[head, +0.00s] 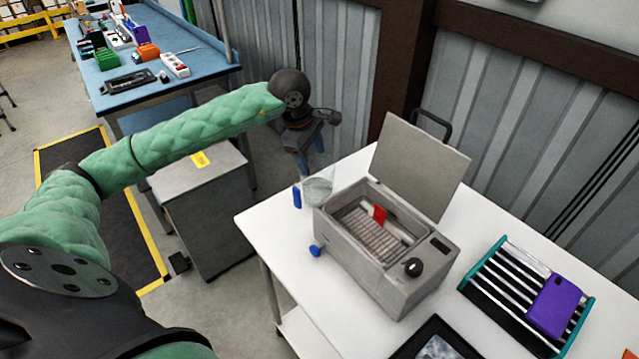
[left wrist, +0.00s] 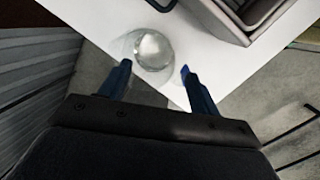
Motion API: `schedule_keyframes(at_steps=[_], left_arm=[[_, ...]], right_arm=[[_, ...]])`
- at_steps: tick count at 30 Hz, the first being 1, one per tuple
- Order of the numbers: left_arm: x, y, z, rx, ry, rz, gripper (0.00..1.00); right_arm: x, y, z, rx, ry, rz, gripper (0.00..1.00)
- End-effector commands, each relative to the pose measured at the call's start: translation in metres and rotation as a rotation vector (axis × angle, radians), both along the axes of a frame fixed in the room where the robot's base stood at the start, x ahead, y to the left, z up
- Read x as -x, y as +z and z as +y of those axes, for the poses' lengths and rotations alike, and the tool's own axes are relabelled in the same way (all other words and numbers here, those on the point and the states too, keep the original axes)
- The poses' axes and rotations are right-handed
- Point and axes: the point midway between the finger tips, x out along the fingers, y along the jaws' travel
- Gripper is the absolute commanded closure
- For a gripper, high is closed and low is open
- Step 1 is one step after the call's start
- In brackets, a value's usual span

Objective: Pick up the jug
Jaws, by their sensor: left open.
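The jug (head: 317,190) looks like a small clear glass vessel on the white table's back left corner, behind the grey box-shaped machine. In the left wrist view the round glass jug (left wrist: 153,50) shows between and just beyond the fingertips, with a visible gap on either side. My left gripper (head: 311,160) is open and empty, with dark blue fingers, just past the table edge beside the jug. It also shows in the left wrist view (left wrist: 155,68). I cannot tell how the jug's handle lies. My right gripper is in neither view.
The grey machine (head: 372,262) with its lid raised stands close to the jug. A rack with a purple object (head: 553,305) stands at right. A grey cabinet (head: 205,205) is under my left arm.

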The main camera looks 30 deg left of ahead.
Motion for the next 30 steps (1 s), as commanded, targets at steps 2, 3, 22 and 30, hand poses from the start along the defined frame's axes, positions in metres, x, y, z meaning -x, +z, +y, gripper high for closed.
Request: schedule_keyframes(at_steps=[2, 3, 22, 30], left_arm=[[0.010, -0.003, 0.013, -0.076, -0.029, 0.051, 0.37], [0.015, -0.004, 0.018, -0.104, -0.044, 0.076, 0.37], [0.026, -0.036, 0.026, -0.161, -0.126, 0.123, 0.37], [0.031, -0.066, 0.019, -0.159, -0.126, 0.125, 0.37]], right_arm=[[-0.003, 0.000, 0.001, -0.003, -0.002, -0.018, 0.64], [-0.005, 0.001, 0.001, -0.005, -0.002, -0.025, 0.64], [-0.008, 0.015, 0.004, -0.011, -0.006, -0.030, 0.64], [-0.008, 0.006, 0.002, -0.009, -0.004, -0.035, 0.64]])
